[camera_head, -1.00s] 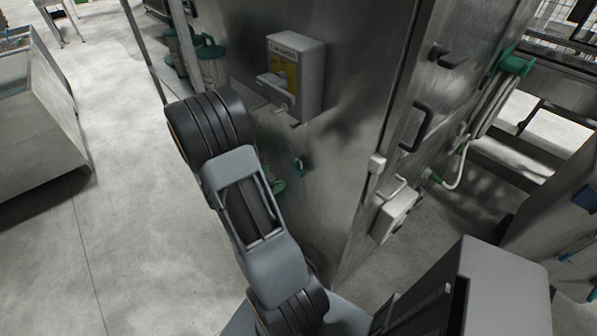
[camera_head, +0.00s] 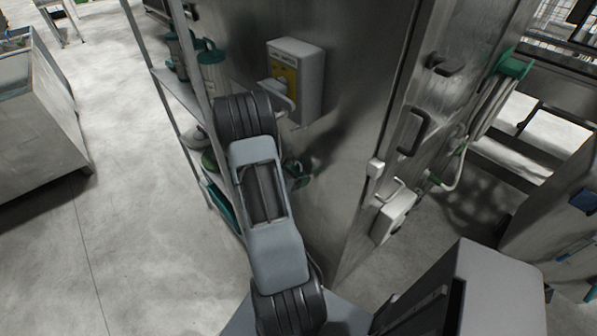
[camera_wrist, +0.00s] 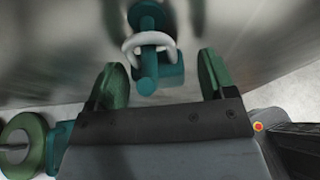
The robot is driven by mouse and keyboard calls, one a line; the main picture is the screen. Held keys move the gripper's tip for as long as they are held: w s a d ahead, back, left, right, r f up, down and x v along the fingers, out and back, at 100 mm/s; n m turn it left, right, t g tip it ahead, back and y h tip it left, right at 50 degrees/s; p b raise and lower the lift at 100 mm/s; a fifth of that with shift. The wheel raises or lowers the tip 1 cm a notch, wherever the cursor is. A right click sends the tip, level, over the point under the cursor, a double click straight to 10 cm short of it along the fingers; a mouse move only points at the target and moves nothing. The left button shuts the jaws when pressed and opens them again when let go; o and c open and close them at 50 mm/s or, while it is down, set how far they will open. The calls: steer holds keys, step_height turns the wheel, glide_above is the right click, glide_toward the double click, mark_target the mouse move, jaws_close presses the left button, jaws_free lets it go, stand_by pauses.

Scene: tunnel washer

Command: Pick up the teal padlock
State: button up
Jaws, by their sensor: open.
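In the wrist view the teal padlock (camera_wrist: 172,76) hangs by its pale ring-shaped shackle (camera_wrist: 133,42) from a teal peg (camera_wrist: 148,72) on the steel wall. The peg's round end covers part of the lock body. My gripper (camera_wrist: 161,64) is open, with one green-padded finger to the left of the padlock and one to the right. Gaps show between both pads and the lock, so nothing is held. How far the lock lies in depth from the fingertips is hard to tell. In the head view my arm largely hides this spot, with small dark green parts showing beside it.
A shelf rack (camera_head: 178,92) with teal canisters (camera_head: 213,70) stands left. A green round part (camera_wrist: 24,140) shows lower left in the wrist view. Open floor lies further left.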

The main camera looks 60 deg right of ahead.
steer(key=shift+d, duration=0.1)
steer(key=c, duration=1)
steer(key=shift+c, duration=0.2)
steer(key=shift+r, duration=0.1)
